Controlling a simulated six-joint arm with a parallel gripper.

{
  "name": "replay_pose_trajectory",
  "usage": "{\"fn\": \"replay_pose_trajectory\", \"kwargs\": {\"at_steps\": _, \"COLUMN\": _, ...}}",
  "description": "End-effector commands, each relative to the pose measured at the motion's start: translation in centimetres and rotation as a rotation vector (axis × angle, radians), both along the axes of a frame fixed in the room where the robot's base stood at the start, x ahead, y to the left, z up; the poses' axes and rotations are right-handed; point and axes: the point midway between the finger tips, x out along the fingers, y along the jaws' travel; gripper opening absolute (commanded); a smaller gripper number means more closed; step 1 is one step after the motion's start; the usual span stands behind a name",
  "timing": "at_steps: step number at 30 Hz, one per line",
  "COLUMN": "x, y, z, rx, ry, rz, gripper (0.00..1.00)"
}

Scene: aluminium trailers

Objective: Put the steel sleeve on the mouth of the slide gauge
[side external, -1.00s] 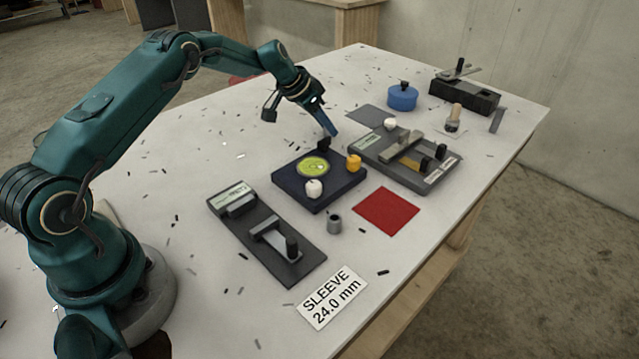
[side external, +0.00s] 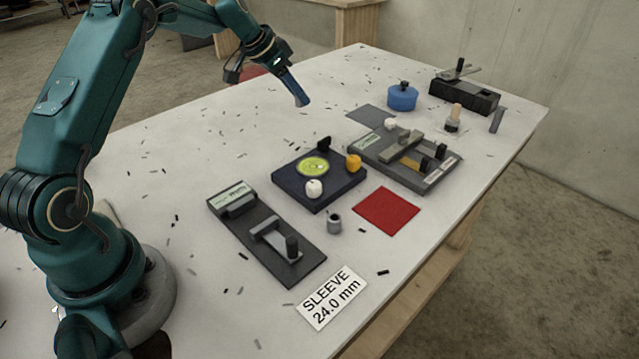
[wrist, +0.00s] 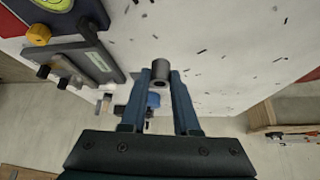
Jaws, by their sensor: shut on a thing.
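My gripper (wrist: 161,78) is shut on a short grey cylinder with a hole, the steel sleeve (wrist: 159,76), between its fingertips in the wrist view. In the side view my gripper (side external: 299,101) is raised above the back of the table, and the sleeve cannot be made out clearly there. A dark plate with a grey fixed block, a grey slide and a black knob lies at the front left and looks like the slide gauge (side external: 300,262). My gripper is well apart from it. The labels on the fixtures are too small to read.
A dark block with a yellow-green dial (side external: 312,167) stands mid-table. A grey fixture (side external: 372,152) with black knobs is right of it. A red mat (side external: 387,211), small grey cup (side external: 334,223), blue pot (side external: 402,97) and sleeve card (side external: 331,298) also lie there. Dark chips are scattered about.

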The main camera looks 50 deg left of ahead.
Motion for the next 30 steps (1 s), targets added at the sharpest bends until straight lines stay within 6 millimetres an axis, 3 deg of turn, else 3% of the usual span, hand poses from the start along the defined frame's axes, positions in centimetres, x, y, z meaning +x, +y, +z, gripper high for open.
{"fn": "replay_pose_trajectory", "kwargs": {"at_steps": 7, "x": -2.7, "y": 3.1, "z": 2.5, "rx": 0.0, "ry": -0.002, "rz": 0.003, "gripper": 0.0}}
{"fn": "replay_pose_trajectory", "kwargs": {"at_steps": 16, "x": -3.9, "y": 3.7, "z": 2.9, "rx": -0.002, "ry": 0.001, "rz": -0.093, "gripper": 0.0}}
{"fn": "replay_pose_trajectory", "kwargs": {"at_steps": 23, "x": -6.3, "y": 1.5, "z": 0.9, "rx": -0.007, "ry": 0.002, "rz": -0.315, "gripper": 0.0}}
{"fn": "replay_pose_trajectory", "kwargs": {"at_steps": 30, "x": -12.0, "y": -3.9, "z": -0.3, "rx": -0.005, "ry": 0.001, "rz": -0.707, "gripper": 0.0}}
